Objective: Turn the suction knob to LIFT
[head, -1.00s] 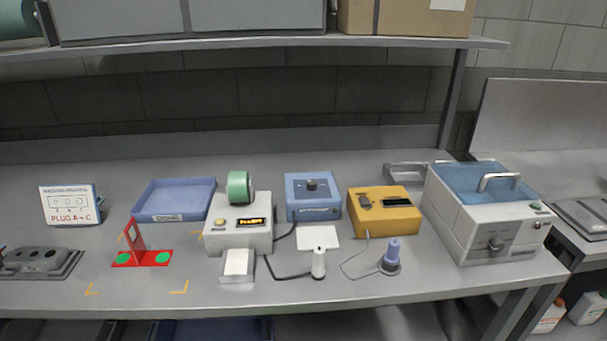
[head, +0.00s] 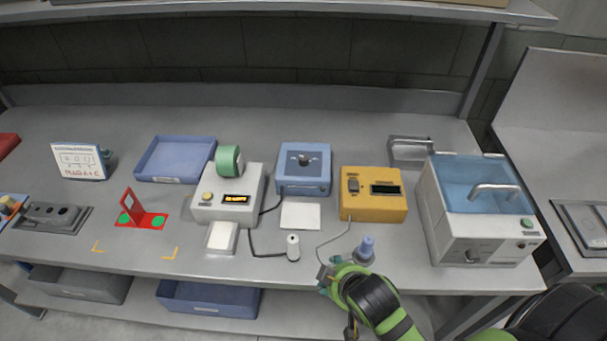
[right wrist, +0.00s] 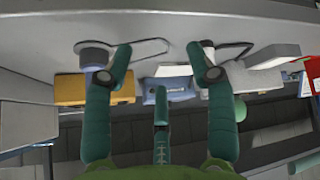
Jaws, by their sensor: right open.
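A blue box (head: 304,184) with a dark knob (head: 306,160) on its top stands at the middle of the bench. Its lettering is too small to read, as is the knob's setting. The white machine at the right has another knob (head: 471,256) on its front; I cannot tell from labels which one is the suction knob. My left gripper is not in view.
A yellow box (head: 372,207) and a blue-topped tool (head: 364,250) with a thin cable stand near my right gripper. A white device (head: 228,205) with a green roll, a white hand tool (head: 293,247) and a white pad (head: 300,216) are to the left. A shelf (head: 300,8) hangs above.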

